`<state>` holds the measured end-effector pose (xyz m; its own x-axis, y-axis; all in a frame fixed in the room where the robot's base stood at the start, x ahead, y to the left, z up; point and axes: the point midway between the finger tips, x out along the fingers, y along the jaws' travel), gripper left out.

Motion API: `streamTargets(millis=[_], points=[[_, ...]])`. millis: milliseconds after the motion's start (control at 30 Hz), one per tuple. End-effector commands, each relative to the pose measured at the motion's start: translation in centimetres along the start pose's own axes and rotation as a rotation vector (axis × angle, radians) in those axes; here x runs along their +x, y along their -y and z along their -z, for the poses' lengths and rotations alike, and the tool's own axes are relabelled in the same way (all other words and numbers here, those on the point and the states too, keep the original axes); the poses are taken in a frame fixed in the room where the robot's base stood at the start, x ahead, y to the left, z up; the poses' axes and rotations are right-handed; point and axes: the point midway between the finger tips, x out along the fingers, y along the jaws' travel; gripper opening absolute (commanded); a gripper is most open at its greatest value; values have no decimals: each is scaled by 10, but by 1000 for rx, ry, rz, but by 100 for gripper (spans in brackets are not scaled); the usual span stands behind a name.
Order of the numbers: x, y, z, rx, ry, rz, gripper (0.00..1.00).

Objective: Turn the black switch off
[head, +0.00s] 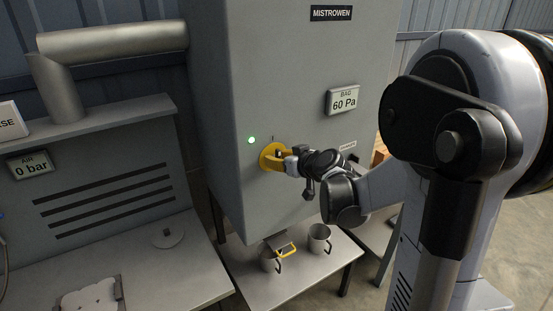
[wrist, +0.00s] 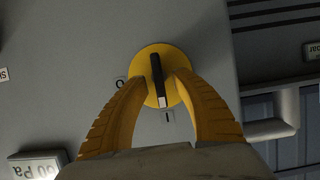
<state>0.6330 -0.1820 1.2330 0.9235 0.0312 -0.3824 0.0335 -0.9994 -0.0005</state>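The black switch is a narrow black handle (wrist: 158,80) on a round yellow plate (wrist: 148,62), fixed to the front of a grey cabinet. In the wrist view the handle lines up with an "I" mark below it, and an "O" mark is to its left. My gripper (wrist: 161,80) has its two yellow fingers over the plate, one on each side of the handle, with a gap on both sides. In the head view the yellow plate (head: 267,162) is partly covered by my gripper (head: 283,157), and the handle is hard to make out there.
A green light (head: 251,140) glows on the cabinet (head: 300,80), left of the switch. A "BAG 60 Pa" display (head: 343,99) is up and right. Metal mugs (head: 319,239) stand on a table (head: 300,285) below. A grey unit with an "AIR 0 bar" display (head: 31,164) is at left.

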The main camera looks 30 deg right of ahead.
Motion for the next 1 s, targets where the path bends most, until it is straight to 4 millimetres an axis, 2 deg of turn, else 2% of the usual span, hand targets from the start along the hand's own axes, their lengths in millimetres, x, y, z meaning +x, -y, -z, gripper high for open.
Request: streamTargets(millis=[133,167,233,267,667,1000], points=[[0,0,0,0,0,0,32],[0,0,0,0,0,0,25],[0,0,0,0,0,0,4],[0,0,0,0,0,0,0],[0,-1,-1,31,1,13,0],[1,-4,-2,233,0,96,0]])
